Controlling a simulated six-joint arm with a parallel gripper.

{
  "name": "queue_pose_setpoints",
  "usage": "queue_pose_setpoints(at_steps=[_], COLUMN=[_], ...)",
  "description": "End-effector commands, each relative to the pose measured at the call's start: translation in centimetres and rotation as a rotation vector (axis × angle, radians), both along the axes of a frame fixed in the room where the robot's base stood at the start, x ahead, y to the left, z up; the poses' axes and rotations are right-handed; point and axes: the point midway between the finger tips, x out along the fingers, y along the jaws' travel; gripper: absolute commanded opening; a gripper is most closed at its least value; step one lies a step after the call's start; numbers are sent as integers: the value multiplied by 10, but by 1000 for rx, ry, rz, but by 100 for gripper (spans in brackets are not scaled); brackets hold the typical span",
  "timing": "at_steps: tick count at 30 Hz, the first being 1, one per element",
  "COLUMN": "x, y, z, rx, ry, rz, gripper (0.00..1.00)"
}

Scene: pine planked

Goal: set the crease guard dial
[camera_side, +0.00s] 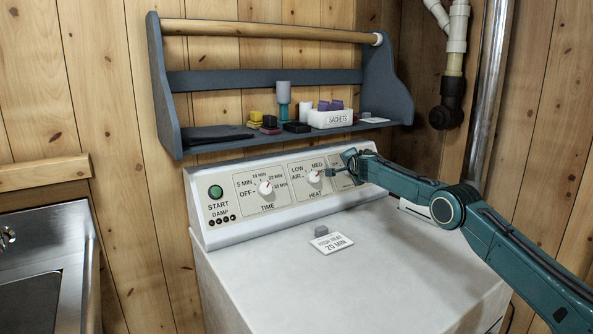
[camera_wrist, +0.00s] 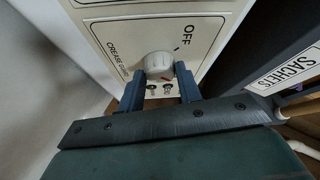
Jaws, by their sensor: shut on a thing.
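The crease guard dial (camera_wrist: 158,62) is a round white knob on the dryer's cream panel, with "CREASE GUARD" printed beside it. "OFF" with a short tick is printed at its upper right in the wrist view. My gripper (camera_wrist: 161,74) has its two blue fingers on either side of this knob, shut on it. A small red mark shows by the knob's lower edge; I cannot tell which setting it points to. In the side view my gripper (camera_side: 351,165) is at the panel's right end and hides the dial.
The heat dial (camera_side: 315,176) is close to the left of my gripper; the time dial (camera_side: 266,187) and green start button (camera_side: 216,191) are further left. A shelf (camera_side: 265,78) with a sachets box (camera_side: 330,118) overhangs the panel. A printed card (camera_side: 331,243) lies on the dryer top.

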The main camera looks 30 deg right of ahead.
Motion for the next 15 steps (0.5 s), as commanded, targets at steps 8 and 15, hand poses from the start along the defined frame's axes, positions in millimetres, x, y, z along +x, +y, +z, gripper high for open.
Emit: queue_pose_setpoints(at_steps=[8,15], x=[0,0], y=[-1,-1], z=[1,1], rx=[13,12], ry=[-1,-2], rz=[-9,-8], gripper=[12,36])
